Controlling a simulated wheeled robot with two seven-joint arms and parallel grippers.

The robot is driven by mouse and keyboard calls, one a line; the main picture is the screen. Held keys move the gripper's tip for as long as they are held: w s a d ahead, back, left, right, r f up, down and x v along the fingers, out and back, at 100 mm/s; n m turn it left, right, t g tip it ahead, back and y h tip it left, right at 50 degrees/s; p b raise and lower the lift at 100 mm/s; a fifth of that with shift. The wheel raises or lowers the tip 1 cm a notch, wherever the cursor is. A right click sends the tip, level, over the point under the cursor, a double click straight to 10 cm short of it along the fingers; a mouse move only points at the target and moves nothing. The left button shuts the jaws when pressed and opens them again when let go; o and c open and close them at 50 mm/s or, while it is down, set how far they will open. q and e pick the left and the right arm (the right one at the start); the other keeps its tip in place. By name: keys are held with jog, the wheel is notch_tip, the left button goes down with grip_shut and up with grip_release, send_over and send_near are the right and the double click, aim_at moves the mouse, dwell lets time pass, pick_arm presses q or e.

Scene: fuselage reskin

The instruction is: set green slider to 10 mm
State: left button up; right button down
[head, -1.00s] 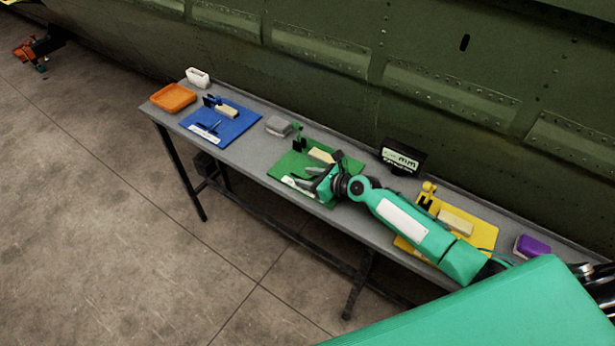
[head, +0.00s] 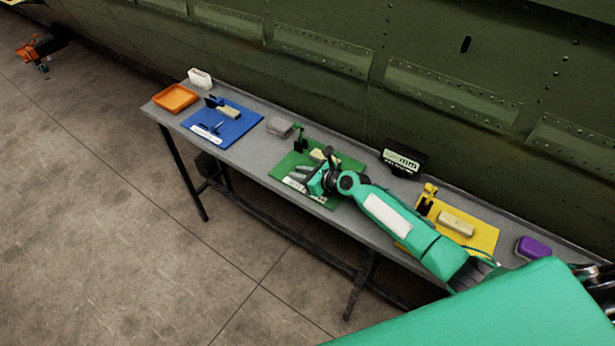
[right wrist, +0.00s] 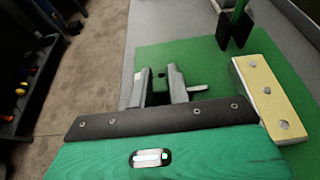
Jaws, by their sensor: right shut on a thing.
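The green mat (head: 326,201) lies on the middle of the bench and also shows in the right wrist view (right wrist: 205,58). On it are a cream block (right wrist: 263,92) with several round grey dots and a dark upright with a green top (head: 299,140). My right gripper (head: 306,180) is low over the front of the mat. In the right wrist view its fingers (right wrist: 160,86) are shut on the green slider, which is mostly hidden between them. The slider's setting cannot be read. My left gripper is not in view.
A black display (head: 403,162) marked mm stands behind; its digits are not legible. A blue mat (head: 240,118) and orange tray (head: 174,98) are left, a grey block (head: 279,126) between mats. A yellow mat (head: 482,238) and purple block (head: 533,247) are right. The fuselage rises behind the bench.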

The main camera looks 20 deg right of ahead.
jog(key=shift+w+a, duration=0.5)
jog(key=shift+w, duration=0.15)
jog(key=c, duration=1.6)
grip_release()
jog(key=shift+r, duration=0.1)
jog(key=shift+o, duration=1.4)
jog(key=shift+w+a, duration=0.1)
jog(key=v, duration=1.3)
jog(key=shift+s+d+r, duration=0.15)
jog(key=shift+s+d, duration=0.1)
jog(key=shift+s, duration=0.05)
